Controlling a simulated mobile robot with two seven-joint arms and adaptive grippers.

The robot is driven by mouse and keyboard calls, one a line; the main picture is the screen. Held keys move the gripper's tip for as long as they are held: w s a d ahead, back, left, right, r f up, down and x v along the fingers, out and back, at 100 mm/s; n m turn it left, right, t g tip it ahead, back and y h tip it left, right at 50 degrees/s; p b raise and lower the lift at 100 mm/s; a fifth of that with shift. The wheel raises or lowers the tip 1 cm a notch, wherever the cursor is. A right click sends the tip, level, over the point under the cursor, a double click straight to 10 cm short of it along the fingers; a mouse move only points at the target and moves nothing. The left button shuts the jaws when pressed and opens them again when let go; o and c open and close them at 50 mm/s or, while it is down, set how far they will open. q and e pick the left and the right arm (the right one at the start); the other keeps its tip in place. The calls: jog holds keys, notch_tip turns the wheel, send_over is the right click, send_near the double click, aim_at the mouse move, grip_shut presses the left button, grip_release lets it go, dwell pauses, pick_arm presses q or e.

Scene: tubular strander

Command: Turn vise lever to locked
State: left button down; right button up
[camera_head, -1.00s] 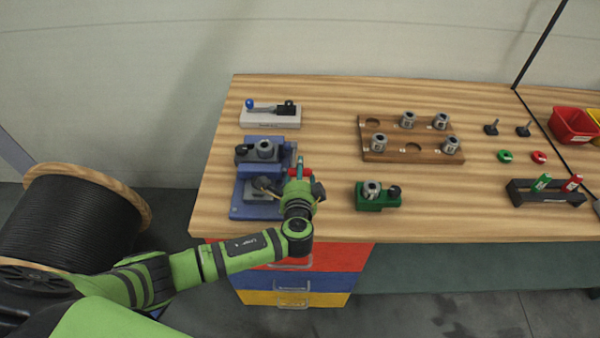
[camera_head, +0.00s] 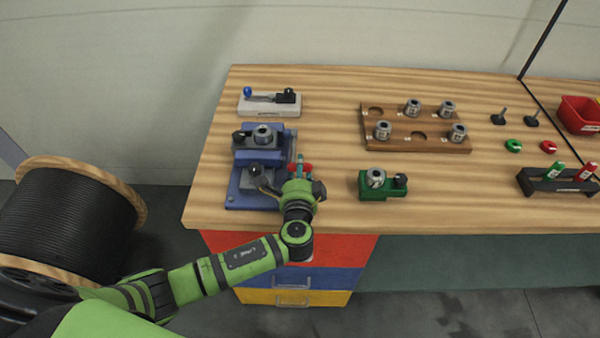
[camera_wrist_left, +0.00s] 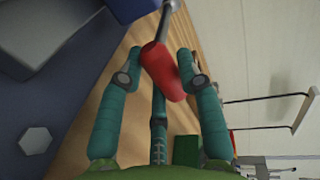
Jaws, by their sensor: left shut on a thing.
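The blue vise (camera_head: 238,190) stands at the left end of the bench, with grey jaw parts on top. Its lever ends in a red handle (camera_head: 307,168) at the vise's right side; the wrist view shows the red handle (camera_wrist_left: 163,70) on a thin grey rod (camera_wrist_left: 165,22). My left gripper (camera_head: 299,168) is shut on this handle, with teal fingers (camera_wrist_left: 166,80) on both sides of it. The wrist and hand hide part of the lever and the vise's right front corner. My right gripper is not in view.
A grey fixture with a blue knob (camera_head: 268,107) stands behind the vise. To the right are a green fixture (camera_head: 372,192), a wooden block with metal collars (camera_head: 392,147), and a marker rack (camera_head: 545,185). Bare bench lies between these. A cable spool (camera_head: 70,215) stands left of the bench.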

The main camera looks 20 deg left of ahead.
pick_arm(q)
jog(key=shift+f, duration=0.55)
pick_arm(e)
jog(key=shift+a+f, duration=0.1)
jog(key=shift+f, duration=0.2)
pick_arm(q)
jog(key=c, duration=0.8)
grip_release()
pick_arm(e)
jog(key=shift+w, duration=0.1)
pick_arm(q)
jog(key=shift+v, duration=3.95)
jog(key=shift+r, duration=0.1)
